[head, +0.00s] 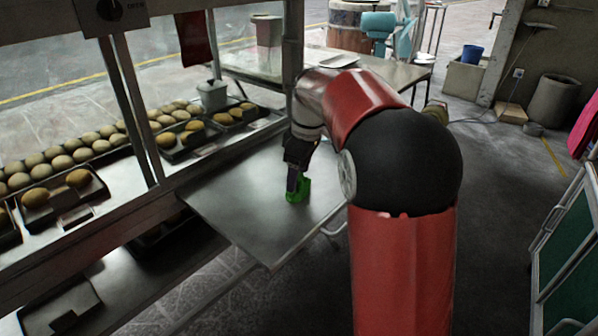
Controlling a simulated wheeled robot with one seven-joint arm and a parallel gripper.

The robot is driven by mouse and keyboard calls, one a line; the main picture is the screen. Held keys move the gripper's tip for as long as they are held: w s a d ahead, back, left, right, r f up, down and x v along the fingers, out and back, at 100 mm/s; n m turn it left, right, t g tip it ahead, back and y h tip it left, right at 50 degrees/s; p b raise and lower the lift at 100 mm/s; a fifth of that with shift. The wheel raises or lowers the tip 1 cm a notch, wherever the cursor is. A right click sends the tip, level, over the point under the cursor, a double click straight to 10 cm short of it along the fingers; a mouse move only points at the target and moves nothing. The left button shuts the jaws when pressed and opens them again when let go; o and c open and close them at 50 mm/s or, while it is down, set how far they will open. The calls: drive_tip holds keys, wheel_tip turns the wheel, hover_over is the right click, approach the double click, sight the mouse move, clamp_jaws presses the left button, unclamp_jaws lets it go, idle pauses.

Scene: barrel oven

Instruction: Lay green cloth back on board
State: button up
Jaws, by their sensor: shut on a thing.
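The green cloth (299,194) is a small bright green bundle at the grey metal board (240,205), in the middle of the head view. My gripper (295,188) points down over the board and is shut on the cloth. The cloth hangs or bunches below and beside the fingers. I cannot tell whether its lower edge touches the board. My arm hides the board's right rear part.
A glass-fronted rack with trays of buns (70,180) stands along the board's left side. A table (380,70) stands behind. A green-panelled frame (570,260) is at the right. The board's front left area is bare.

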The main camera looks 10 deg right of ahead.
sight(306, 178)
drive_tip(key=shift+f, duration=0.1)
drive_tip(key=o, duration=0.9)
wheel_tip(306, 178, up, 12)
drive_tip(key=s+d+p, duration=0.1)
drive_tip(key=p, duration=0.1)
drive_tip(key=s+m+t, duration=0.2)
drive_tip(key=s+m, duration=0.3)
drive_tip(key=s, duration=0.9)
drive_tip(key=s+f+m+t, duration=0.1)
drive_tip(key=s+f+m, duration=0.1)
drive_tip(key=s+f, duration=0.1)
drive_tip(key=s+a+f+m+h, duration=0.1)
drive_tip(key=s+f+m, duration=0.1)
drive_tip(key=s, duration=0.4)
drive_tip(key=s+f+m+t, duration=0.1)
drive_tip(key=s+f, duration=0.3)
drive_tip(key=f, duration=0.1)
drive_tip(key=shift+s+a+m+t, duration=0.15)
drive_tip(key=shift+s+m+t, duration=0.15)
drive_tip(key=shift+s+m, duration=0.1)
